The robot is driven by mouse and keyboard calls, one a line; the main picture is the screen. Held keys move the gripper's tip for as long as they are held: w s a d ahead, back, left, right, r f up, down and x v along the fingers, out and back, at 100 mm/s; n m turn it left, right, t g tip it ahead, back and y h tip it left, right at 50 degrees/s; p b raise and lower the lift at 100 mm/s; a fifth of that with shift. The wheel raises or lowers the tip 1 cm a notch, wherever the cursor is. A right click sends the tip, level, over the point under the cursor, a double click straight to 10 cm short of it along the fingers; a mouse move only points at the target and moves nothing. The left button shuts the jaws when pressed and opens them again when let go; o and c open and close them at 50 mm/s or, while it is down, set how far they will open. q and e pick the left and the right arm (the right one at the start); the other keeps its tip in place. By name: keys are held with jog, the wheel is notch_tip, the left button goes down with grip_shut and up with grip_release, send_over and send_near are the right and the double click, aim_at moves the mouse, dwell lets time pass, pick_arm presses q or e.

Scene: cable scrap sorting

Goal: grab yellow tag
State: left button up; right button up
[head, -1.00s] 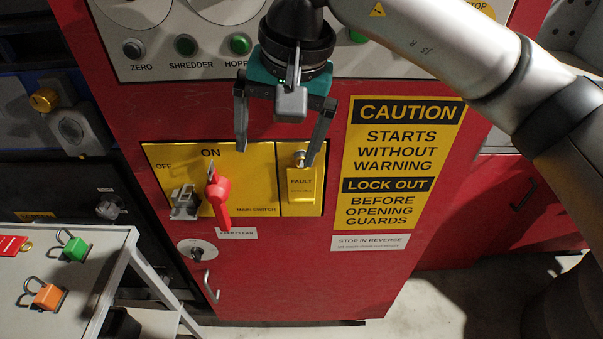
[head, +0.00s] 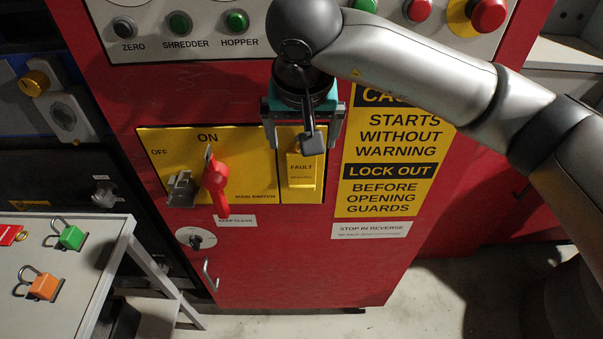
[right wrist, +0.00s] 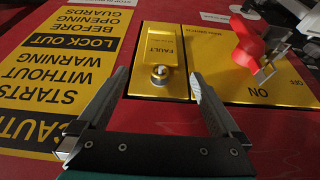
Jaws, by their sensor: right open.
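The yellow tag (head: 302,171), marked FAULT, hangs flat on the right part of the yellow switch panel on the red cabinet. It shows upside down in the right wrist view (right wrist: 161,45), with a round metal stud at its top end. My right gripper (head: 303,142) is in front of the panel near the tag's upper end, open and empty. In the right wrist view its fingers (right wrist: 158,76) spread to either side of the stud and tag end, apart from both. The wrist partly hides the tag's top in the head view. My left gripper is not in view.
The red main switch handle (head: 216,181) and a metal hasp (head: 180,188) are left of the tag. A caution sign (head: 395,160) is to its right. Push buttons (head: 237,21) sit above. A grey side table (head: 75,232) holds green and orange padlocks.

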aim_at(302, 167)
jog(key=x, duration=0.4)
jog(key=shift+f, duration=0.1)
jog(key=shift+a, duration=0.1)
jog(key=shift+c, duration=0.4)
grip_shut()
